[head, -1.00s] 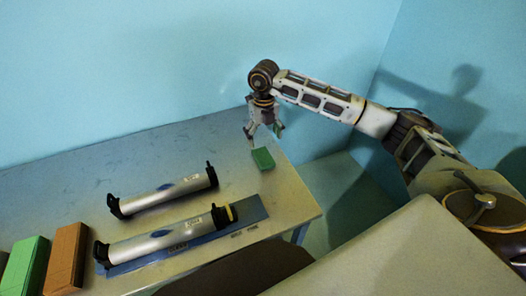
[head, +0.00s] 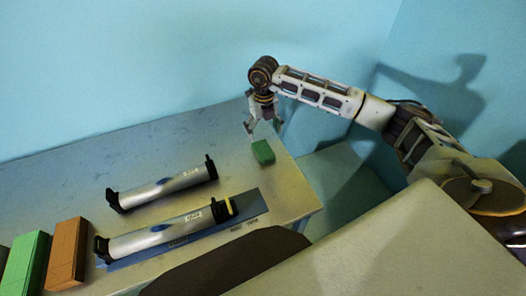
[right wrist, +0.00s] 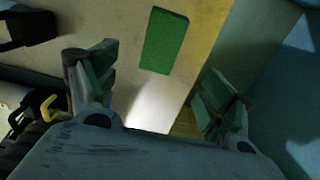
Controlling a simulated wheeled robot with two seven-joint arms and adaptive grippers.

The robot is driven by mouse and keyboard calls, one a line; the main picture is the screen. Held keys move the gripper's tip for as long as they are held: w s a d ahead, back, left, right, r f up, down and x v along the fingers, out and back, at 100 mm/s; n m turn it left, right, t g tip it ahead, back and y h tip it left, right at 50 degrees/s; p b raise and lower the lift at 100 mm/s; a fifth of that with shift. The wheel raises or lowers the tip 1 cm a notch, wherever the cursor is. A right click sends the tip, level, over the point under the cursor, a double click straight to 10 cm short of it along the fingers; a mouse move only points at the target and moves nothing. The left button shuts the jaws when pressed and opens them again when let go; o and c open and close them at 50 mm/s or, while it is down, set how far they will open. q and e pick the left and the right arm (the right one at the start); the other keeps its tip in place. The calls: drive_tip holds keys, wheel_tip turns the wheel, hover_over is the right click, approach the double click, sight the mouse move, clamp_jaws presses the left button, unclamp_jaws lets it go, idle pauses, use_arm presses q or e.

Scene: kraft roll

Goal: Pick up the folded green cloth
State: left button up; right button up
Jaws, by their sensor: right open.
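The folded green cloth (head: 263,153) is a small green block shape lying on the table near its right end. It also shows in the right wrist view (right wrist: 165,41), ahead of the fingers and between their lines. My right gripper (head: 263,126) is open and empty, just above and behind the cloth, not touching it. In the right wrist view its two green-padded fingers (right wrist: 155,98) stand wide apart. My left gripper is not in view.
Two silver rollers with black ends, one at the back (head: 165,188) and one in front (head: 165,233) on a blue mat (head: 247,209), lie left of the cloth. A green block (head: 25,265) and an orange block (head: 68,254) stand at far left. The table edge (head: 306,190) is close on the right.

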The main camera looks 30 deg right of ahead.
hover_over(264, 151)
wheel_tip(264, 151, down, 5)
drive_tip(key=shift+w+r, duration=0.15)
drive_tip(key=shift+f, duration=0.75)
drive_tip(key=shift+f+p, duration=0.4)
drive_tip(key=shift+f, duration=0.4)
wheel_tip(264, 151, down, 3)
drive_tip(key=shift+r, duration=0.1)
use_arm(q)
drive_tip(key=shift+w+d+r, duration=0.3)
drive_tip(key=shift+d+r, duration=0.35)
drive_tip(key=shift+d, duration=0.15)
use_arm(e)
drive_tip(key=shift+f, duration=0.4)
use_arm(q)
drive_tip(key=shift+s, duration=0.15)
